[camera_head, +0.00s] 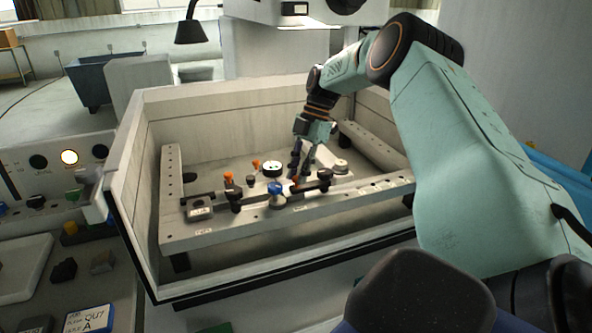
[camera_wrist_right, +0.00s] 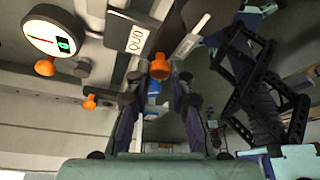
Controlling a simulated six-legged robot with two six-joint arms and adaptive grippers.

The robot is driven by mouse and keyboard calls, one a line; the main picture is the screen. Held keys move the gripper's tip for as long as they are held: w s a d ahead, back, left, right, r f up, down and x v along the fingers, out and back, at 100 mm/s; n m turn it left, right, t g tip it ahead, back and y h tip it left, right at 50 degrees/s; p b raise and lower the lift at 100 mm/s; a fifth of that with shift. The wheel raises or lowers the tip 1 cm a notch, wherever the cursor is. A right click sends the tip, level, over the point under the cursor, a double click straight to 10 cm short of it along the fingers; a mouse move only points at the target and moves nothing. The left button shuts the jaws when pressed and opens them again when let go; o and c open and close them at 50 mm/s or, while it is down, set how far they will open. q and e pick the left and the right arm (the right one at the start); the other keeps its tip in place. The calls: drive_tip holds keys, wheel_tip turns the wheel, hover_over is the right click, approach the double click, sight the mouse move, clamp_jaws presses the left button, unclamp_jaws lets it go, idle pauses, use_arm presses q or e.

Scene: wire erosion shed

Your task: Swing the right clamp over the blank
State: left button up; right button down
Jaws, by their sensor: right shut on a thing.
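My right gripper (camera_head: 299,168) reaches down into the open machine tank and is shut on an orange knob (camera_head: 293,179) at the right clamp. In the right wrist view the fingers of the right gripper (camera_wrist_right: 157,85) stand either side of that orange knob (camera_wrist_right: 160,67). The right clamp's dark arm (camera_head: 312,184) lies along the front rail, right of a blue knob (camera_head: 276,188). The left clamp (camera_head: 234,196) has a similar dark arm and an orange knob (camera_head: 228,177). I cannot clearly make out the blank. My left gripper is not in view.
A round dial gauge (camera_head: 272,168) stands just left of the gripper and also shows in the wrist view (camera_wrist_right: 55,32). The tank's walls (camera_head: 137,180) surround the work frame (camera_head: 173,190). A control panel (camera_head: 60,165) with a lit lamp is at left.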

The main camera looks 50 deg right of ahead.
drive_tip(key=shift+d+r, duration=0.1)
drive_tip(key=c, duration=1.5)
unclamp_jaws()
drive_tip(key=o, duration=0.3)
drive_tip(key=shift+s, duration=0.15)
drive_tip(key=shift+w, duration=0.2)
drive_tip(key=shift+d+r, duration=0.15)
drive_tip(key=shift+r, duration=0.2)
drive_tip(key=v, duration=1.1)
drive_tip(key=shift+s+r, duration=0.1)
drive_tip(key=shift+s, duration=0.05)
